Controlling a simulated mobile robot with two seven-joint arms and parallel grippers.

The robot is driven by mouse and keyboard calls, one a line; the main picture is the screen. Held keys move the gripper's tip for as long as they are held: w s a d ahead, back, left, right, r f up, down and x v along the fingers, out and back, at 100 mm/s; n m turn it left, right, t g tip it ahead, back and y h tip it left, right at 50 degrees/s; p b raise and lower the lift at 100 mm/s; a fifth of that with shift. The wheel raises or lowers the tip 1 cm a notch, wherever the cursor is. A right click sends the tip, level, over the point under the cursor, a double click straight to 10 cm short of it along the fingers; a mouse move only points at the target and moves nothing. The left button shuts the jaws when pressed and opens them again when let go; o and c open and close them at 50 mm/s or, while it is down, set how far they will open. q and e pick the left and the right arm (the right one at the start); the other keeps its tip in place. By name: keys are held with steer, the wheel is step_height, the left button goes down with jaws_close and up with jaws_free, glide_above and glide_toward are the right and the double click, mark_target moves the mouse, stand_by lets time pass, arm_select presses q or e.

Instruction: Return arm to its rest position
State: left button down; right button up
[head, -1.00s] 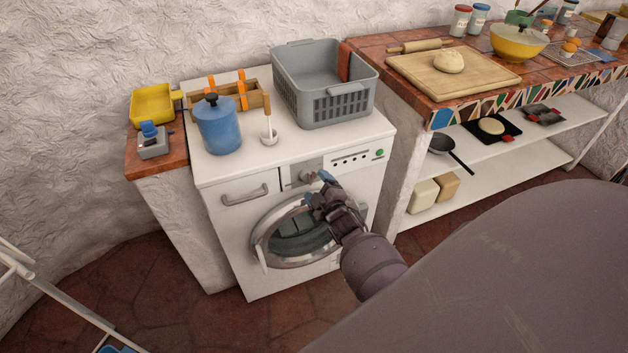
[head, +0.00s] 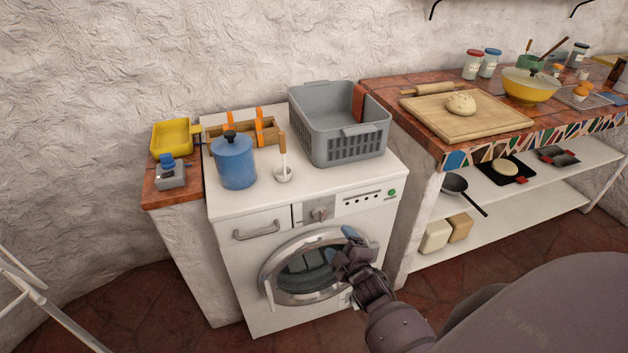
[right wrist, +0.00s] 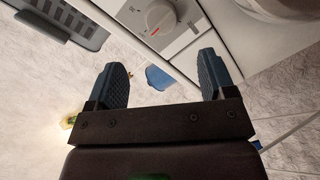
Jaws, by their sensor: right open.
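My right gripper (head: 346,246) is in front of the washing machine (head: 236,276), beside the upper right of its round door (head: 270,270). It is open and empty; its two blue-grey fingertips stand apart in the right wrist view (right wrist: 165,80). The machine's dial (head: 320,213) is above and left of the gripper in the head view, and the dial also shows beyond the fingers in the right wrist view (right wrist: 160,17). My left gripper is not in view.
On the machine stand a grey basket (head: 345,150), a blue canister (head: 234,162), a wooden-handled tool (head: 283,160) and a wooden rack (head: 262,130). A tiled counter (head: 400,88) with a shelf is at right. A white rack (head: 40,300) stands at lower left. Floor shows between.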

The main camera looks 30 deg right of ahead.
steer(key=s+a+m+g+y, duration=0.1)
steer(key=s+a+m, duration=0.3)
steer(key=s, duration=0.5)
steer(key=s+a+f+m+g+y, duration=0.1)
steer(key=s+a+m+g, duration=0.3)
steer(key=s, duration=0.6)
steer(key=shift+s+a+f+y, duration=0.15)
steer(key=shift+s+a+y, duration=0.1)
steer(key=shift+a+y, duration=0.25)
